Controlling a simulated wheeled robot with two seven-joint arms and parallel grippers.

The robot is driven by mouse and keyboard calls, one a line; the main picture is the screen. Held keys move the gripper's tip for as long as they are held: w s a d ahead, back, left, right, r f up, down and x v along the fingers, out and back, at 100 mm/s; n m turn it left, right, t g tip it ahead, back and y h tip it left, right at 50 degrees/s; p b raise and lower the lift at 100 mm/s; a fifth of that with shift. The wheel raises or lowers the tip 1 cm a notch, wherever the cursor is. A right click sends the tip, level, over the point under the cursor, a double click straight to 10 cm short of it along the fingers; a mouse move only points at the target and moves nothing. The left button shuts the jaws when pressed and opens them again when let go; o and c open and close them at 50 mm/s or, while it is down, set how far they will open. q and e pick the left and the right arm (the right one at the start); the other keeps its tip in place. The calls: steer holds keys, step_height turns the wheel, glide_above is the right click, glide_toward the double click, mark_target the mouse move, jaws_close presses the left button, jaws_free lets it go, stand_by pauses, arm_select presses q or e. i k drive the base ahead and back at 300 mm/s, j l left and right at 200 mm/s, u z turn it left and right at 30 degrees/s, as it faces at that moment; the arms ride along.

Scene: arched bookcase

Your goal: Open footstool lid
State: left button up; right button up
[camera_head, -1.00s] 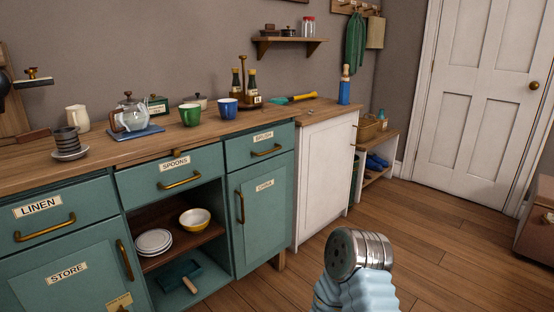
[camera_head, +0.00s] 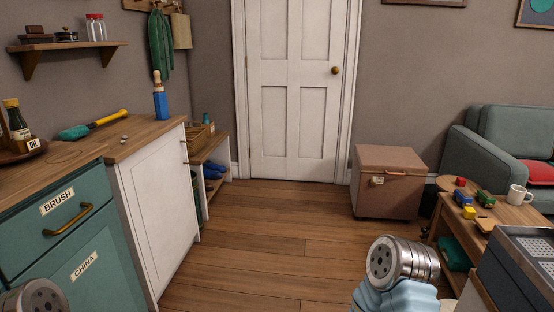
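The footstool (camera_head: 387,189) is a boxy brown piece standing on the wooden floor against the back wall, right of the white door. Its lid (camera_head: 390,160) is flat and looks closed. A lighter strip like a handle and a small pale tag show on the front near the lid's edge. The tag's writing is too small to read. Metal-capped parts of my own arms show at the bottom left corner and at the lower right, well short of the footstool. Neither of my grippers is in view.
Open floor (camera_head: 255,235) lies between me and the footstool. A low wooden table (camera_head: 513,214) with toys and a white mug (camera_head: 519,194) stands to its right, before a grey-green sofa (camera_head: 487,135). Kitchen cabinets (camera_head: 150,220) line the left side.

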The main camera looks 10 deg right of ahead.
mark_target(376, 158)
steer(key=i+l+z, duration=0.1)
steer(key=i+z, duration=0.15)
steer(key=i, duration=0.3)
steer(key=i+z, duration=0.3)
steer(key=i, duration=0.25)
steer(key=i+j+z, duration=0.1)
steer(key=i, duration=0.45)
steer(key=i+j+z, duration=0.15)
steer(key=i, duration=0.4)
steer(key=i+j+z, duration=0.1)
steer(key=i, duration=0.45)
steer(key=j, duration=0.1)
